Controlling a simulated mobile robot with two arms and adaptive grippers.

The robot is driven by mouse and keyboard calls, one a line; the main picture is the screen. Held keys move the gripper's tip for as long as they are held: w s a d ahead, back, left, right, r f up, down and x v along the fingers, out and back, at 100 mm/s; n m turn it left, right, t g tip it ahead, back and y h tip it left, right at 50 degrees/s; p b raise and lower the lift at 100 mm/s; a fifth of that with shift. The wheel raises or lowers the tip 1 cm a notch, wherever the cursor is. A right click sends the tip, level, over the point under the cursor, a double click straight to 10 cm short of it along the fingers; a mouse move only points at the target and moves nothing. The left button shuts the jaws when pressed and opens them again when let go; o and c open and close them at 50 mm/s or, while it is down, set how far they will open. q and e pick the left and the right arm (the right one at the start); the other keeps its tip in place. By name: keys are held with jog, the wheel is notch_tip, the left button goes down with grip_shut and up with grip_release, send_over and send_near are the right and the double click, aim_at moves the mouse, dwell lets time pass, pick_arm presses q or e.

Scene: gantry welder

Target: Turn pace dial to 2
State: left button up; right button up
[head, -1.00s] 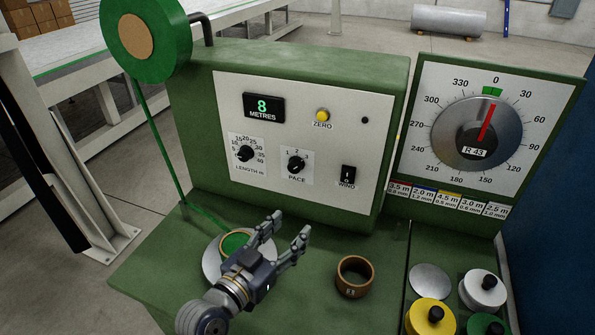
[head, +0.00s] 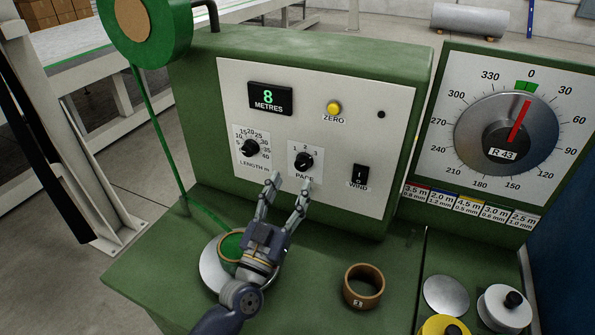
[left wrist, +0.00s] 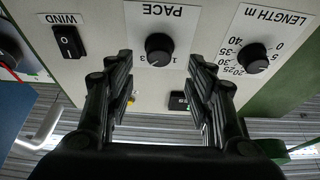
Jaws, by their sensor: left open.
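The pace dial (head: 304,161) is a small black knob under the marks 1, 2 and 3 on the white panel. It also shows in the left wrist view (left wrist: 159,48), upside down, between my fingers in the picture. I cannot tell for sure which number it points to. My left gripper (head: 290,183) is open and empty, just below and in front of the dial, its fingers pointing at the panel. In the left wrist view the open fingers (left wrist: 160,65) stand either side of the dial, seemingly short of it. My right gripper is not in view.
The length dial (head: 250,148) is left of the pace dial, and the wind switch (head: 361,176) is right of it. A display (head: 270,98) reading 8 and a yellow zero button (head: 334,107) sit above.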

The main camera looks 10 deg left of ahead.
aim_at(301, 167)
pick_arm(q)
jog(key=p+x, duration=0.1)
jog(key=x, duration=0.4)
jog(key=shift+f, duration=0.1)
jog(key=shift+d, duration=0.1)
jog(key=c, duration=1.1)
